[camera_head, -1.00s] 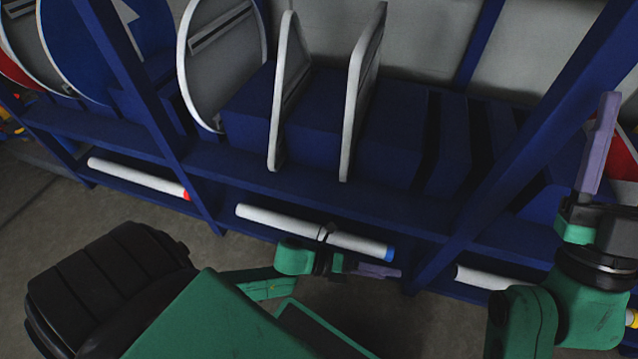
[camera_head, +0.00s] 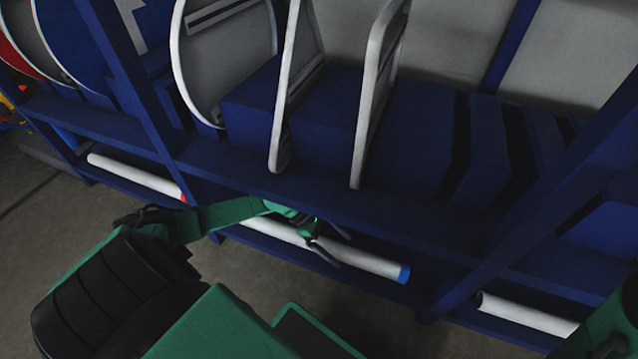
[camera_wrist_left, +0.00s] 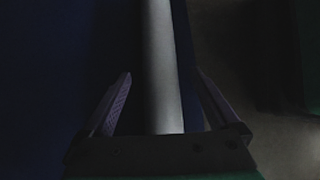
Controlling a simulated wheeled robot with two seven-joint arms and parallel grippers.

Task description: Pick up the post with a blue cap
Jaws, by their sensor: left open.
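The white post with a blue cap (camera_head: 370,262) lies on the low shelf of the blue rack in the head view, its blue end to the right. My left gripper (camera_head: 332,246) is at the middle of this post, with its arm hiding part of it. In the left wrist view the post (camera_wrist_left: 161,70) runs between the two open fingers of my left gripper (camera_wrist_left: 165,90), with gaps at both sides. The cap is not seen there. My right gripper is out of view; only part of my right arm shows at the lower right.
The blue rack's upper shelf (camera_head: 330,205) runs above the post and holds several round and upright sign plates (camera_head: 376,95). A post with a red cap (camera_head: 140,176) lies to the left, another white post (camera_head: 525,314) to the right. Slanted blue uprights stand between them.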

